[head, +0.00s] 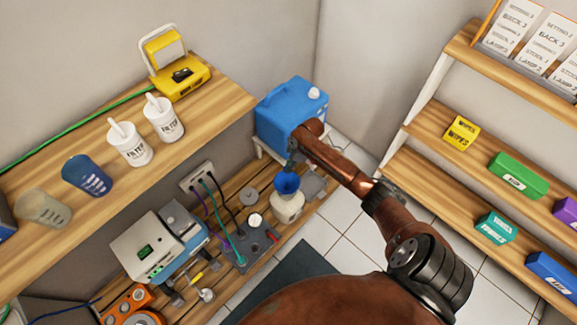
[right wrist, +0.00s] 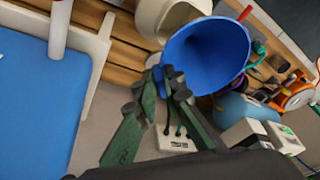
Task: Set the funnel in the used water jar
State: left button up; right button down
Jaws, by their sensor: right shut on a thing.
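The blue funnel (head: 287,183) shows just above the white jar (head: 288,208), which stands on the low slatted shelf. In the right wrist view the funnel (right wrist: 222,50) faces me with its wide mouth, tilted in the picture. My right gripper (head: 291,166) reaches down from the blue box side and is shut on the funnel's rim. Its green fingers (right wrist: 164,82) meet at the rim in the right wrist view. The white jar (right wrist: 165,14) shows partly behind the funnel there. The spout is hidden, so I cannot tell whether it is inside the jar's mouth. My left gripper is not in view.
A blue box (head: 290,112) stands close behind my right forearm. A grey unit with cables (head: 248,248) and a white-and-blue machine (head: 160,244) sit left of the jar. A wooden shelf (head: 215,98) with filter cups overhangs at the left.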

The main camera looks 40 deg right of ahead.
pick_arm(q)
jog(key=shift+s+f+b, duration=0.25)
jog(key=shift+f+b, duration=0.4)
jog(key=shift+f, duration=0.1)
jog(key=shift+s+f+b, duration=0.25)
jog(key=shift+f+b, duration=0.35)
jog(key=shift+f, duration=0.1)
pick_arm(e)
notch_tip(320, 180, down, 6)
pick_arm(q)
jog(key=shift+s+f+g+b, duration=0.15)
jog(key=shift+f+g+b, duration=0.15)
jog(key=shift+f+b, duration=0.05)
pick_arm(e)
jog(key=shift+f, duration=0.8)
jog(key=c, duration=2)
grip_release()
jog(key=shift+o, duration=0.2)
send_near(289, 175)
jog(key=shift+w+d+f, duration=0.5)
jog(key=shift+d+f, duration=0.25)
jog(key=shift+d, duration=0.05)
jog(key=shift+f, duration=0.1)
